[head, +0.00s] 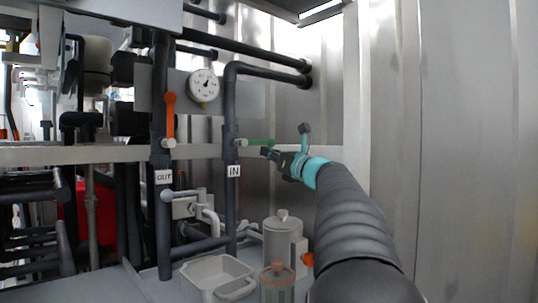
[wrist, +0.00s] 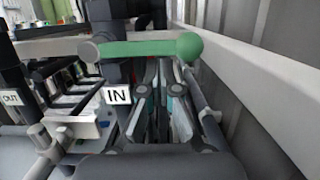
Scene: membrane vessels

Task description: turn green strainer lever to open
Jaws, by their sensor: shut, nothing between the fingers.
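The green lever (head: 257,142) sticks out level to the right from the dark vertical pipe labelled IN. In the wrist view the green lever (wrist: 145,49) crosses the upper part, from a grey pivot at left to a round green knob at right. My gripper (head: 266,152) is beside and slightly below the lever's free end in the head view. In the wrist view the fingers (wrist: 164,66) are shut and empty, with tips close beneath the lever. I cannot tell whether they touch it. The IN label (wrist: 117,96) sits left of the fingers.
An orange lever (head: 170,118) stands upright on the OUT pipe at left. A round gauge (head: 204,86) is above. A grey tray (head: 217,272), a canister (head: 281,243) and a jar (head: 277,283) stand below. A metal wall (head: 455,150) closes the right side.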

